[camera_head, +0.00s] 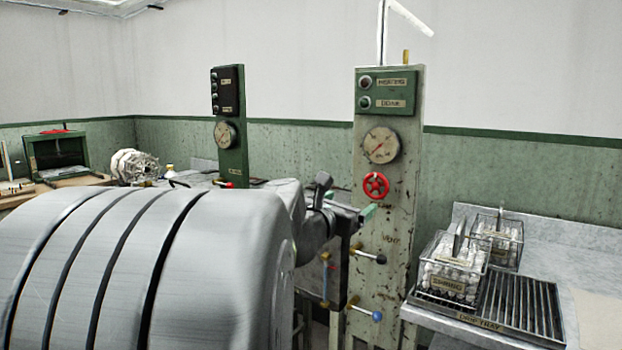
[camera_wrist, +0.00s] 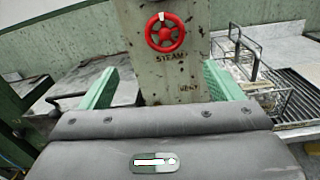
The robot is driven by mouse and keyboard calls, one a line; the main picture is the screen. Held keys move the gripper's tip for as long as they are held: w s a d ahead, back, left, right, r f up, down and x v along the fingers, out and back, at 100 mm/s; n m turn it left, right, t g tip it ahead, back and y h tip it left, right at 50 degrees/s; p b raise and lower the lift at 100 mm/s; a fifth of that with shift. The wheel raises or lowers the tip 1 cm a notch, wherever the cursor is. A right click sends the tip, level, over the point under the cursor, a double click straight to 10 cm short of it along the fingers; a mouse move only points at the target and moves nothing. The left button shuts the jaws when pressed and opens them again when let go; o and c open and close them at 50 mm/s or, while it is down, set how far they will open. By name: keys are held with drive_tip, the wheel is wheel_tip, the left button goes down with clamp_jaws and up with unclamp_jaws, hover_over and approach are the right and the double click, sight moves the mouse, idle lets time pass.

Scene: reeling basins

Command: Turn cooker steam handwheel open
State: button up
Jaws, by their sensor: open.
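The red steam handwheel (camera_head: 376,186) is mounted on the worn pale-green column (camera_head: 392,235), below a round gauge (camera_head: 381,145). In the wrist view the handwheel (camera_wrist: 165,32) has a white mark near the top of its rim, with the label STEAM under it. My gripper (camera_head: 348,204) is open, just left of and slightly below the wheel in the head view. In the wrist view my gripper (camera_wrist: 160,85) shows two green fingers spread wide with nothing between them. The wheel lies beyond the fingertips and higher in the picture, apart from them.
A metal counter at right holds wire baskets (camera_head: 453,268) and a slatted drip tray (camera_head: 520,305). A second gauge column (camera_head: 230,140) stands further left.

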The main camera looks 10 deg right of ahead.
sight(374, 188)
drive_tip(key=shift+m, duration=0.7)
drive_tip(key=x, duration=0.9)
drive_tip(key=p+x, duration=0.1)
drive_tip(key=x, duration=0.4)
drive_tip(key=shift+s+d+r, duration=0.2)
drive_tip(key=shift+d+r, duration=0.05)
drive_tip(key=shift+d, duration=0.1)
drive_tip(key=c, duration=1)
